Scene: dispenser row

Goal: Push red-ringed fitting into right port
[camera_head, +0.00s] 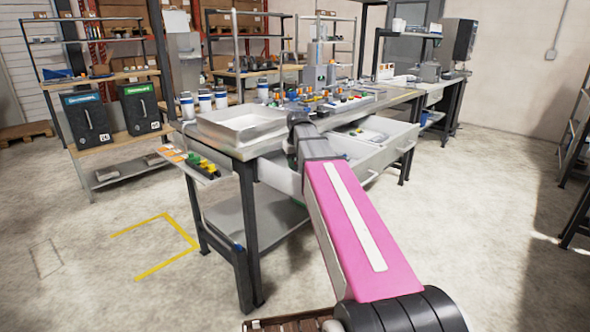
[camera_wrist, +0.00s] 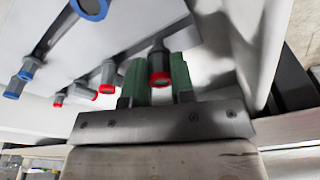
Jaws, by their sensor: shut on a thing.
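In the wrist view, my gripper (camera_wrist: 158,66) has green fingers shut around a grey fitting with a red ring (camera_wrist: 160,79). The ring faces the camera. Other red-ringed fittings (camera_wrist: 107,88) and blue-ringed fittings (camera_wrist: 25,75) lie to its left on a pale surface (camera_wrist: 125,38); one large blue-ringed piece (camera_wrist: 90,8) is at the top edge. In the head view, my arm reaches to the workbench's front edge and hides the gripper and the held fitting. I cannot make out the right port in either view.
A white tray (camera_head: 222,126) sits on the workbench at the left. An open drawer (camera_head: 372,152) juts out at the front right. Small parts and equipment (camera_head: 318,75) crowd the bench top behind. Shelves stand behind; the floor (camera_head: 480,230) at right is clear.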

